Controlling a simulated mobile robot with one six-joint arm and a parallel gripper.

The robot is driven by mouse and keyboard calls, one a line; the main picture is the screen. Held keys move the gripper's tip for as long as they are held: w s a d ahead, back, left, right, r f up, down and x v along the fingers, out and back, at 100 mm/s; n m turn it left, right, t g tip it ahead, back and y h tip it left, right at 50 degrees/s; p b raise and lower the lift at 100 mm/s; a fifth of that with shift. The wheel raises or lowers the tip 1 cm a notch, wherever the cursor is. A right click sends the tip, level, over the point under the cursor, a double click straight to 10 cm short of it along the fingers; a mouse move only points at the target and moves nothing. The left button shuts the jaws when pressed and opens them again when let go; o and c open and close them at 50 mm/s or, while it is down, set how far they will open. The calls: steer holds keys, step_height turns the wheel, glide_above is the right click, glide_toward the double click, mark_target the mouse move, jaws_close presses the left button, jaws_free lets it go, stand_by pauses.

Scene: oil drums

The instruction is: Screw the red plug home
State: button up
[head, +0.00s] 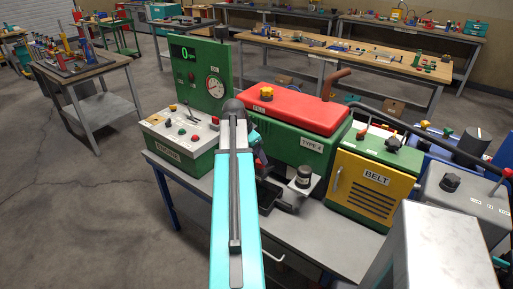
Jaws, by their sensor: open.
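I cannot pick out a red plug for certain; it may be hidden behind my arm or too small to see. My gripper (260,158) is mostly hidden behind my turquoise arm, in front of the green machine body (295,147) labelled "TYPE 4". It is open, and I see nothing held in it. The machine has a red top cover (300,107) marked "FILL" with a yellow cap (267,94). A dark tray (268,195) sits low in front of the body, beside a small grey unit with a black cylinder (304,175).
A control box (178,158) and gauge panel (203,75) reading 0 stand left. A yellow "BELT" cover (368,187) stands right. A grey box (450,195) with a black knob and a red-topped lever is farther right. The bench front (320,240) has bare room.

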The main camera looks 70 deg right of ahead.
mark_target(260, 165)
steer(key=shift+p+x, duration=0.75)
steer(key=shift+x, duration=2.5)
steer(key=c, duration=1.2)
steer(key=shift+s+m+g+y+b, duration=0.1)
steer(key=shift+m+g+y+b, duration=0.35)
steer(key=shift+m, duration=1.25)
steer(key=shift+s+a+m+g+y, duration=0.15)
steer(key=shift+m+g+y, duration=0.1)
steer(key=shift+m, duration=0.35)
steer(key=shift+o, duration=0.2)
